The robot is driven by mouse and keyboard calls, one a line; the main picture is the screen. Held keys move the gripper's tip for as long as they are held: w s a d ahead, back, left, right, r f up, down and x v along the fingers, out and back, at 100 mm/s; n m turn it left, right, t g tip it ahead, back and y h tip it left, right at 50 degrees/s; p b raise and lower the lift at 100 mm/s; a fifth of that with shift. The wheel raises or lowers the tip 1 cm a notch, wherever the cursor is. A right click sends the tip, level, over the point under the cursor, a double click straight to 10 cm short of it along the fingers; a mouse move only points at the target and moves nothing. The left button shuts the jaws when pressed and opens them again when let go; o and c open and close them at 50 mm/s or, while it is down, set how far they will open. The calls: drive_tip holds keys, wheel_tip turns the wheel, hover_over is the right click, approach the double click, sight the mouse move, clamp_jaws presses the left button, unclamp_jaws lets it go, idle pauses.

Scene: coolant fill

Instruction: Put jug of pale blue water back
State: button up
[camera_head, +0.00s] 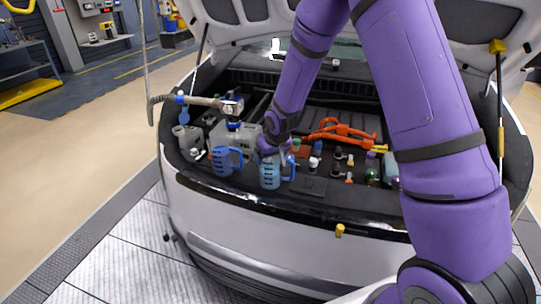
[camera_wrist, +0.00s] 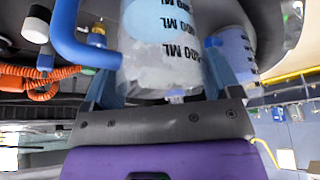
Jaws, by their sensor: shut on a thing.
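A clear jug with pale blue content (camera_wrist: 165,25), a blue handle and dark ML marks fills the top of the wrist view. In the head view this jug (camera_head: 270,178) is at the front edge of the engine bay, handle to the right. My gripper (camera_head: 271,158) comes down on it from above. In the wrist view my gripper (camera_wrist: 162,88) has one finger on each side of the jug and is shut on it. I cannot tell whether the jug's base touches the surface below. A second blue jug (camera_head: 222,161) stands to its left, and also shows in the wrist view (camera_wrist: 234,50).
A hose with a nozzle (camera_head: 205,101) reaches over the bay's left side. Orange cables (camera_head: 340,133) lie behind and right of the held jug. Several small caps and bottles (camera_head: 338,160) stand to its right. The raised hood (camera_head: 235,12) is overhead.

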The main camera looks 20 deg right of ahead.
drive_tip(key=shift+f, duration=0.1)
drive_tip(key=o, duration=1.4)
drive_tip(key=shift+o, duration=0.2)
drive_tip(key=v, duration=1.2)
drive_tip(key=shift+r, duration=0.3)
drive_tip(key=s+d+r+m+h, duration=0.1)
drive_tip(key=s+d+r, duration=0.3)
drive_tip(key=s+r, duration=1.1)
drive_tip(key=s+d+r, duration=0.1)
drive_tip(key=s+r, duration=0.2)
drive_tip(key=s, duration=0.5)
drive_tip(key=s+d+r, duration=0.1)
drive_tip(key=s+r, duration=0.2)
drive_tip(key=s, duration=0.6)
drive_tip(key=shift+s+m+t, duration=0.3)
drive_tip(key=shift+m, duration=0.1)
drive_tip(key=shift+r, duration=0.15)
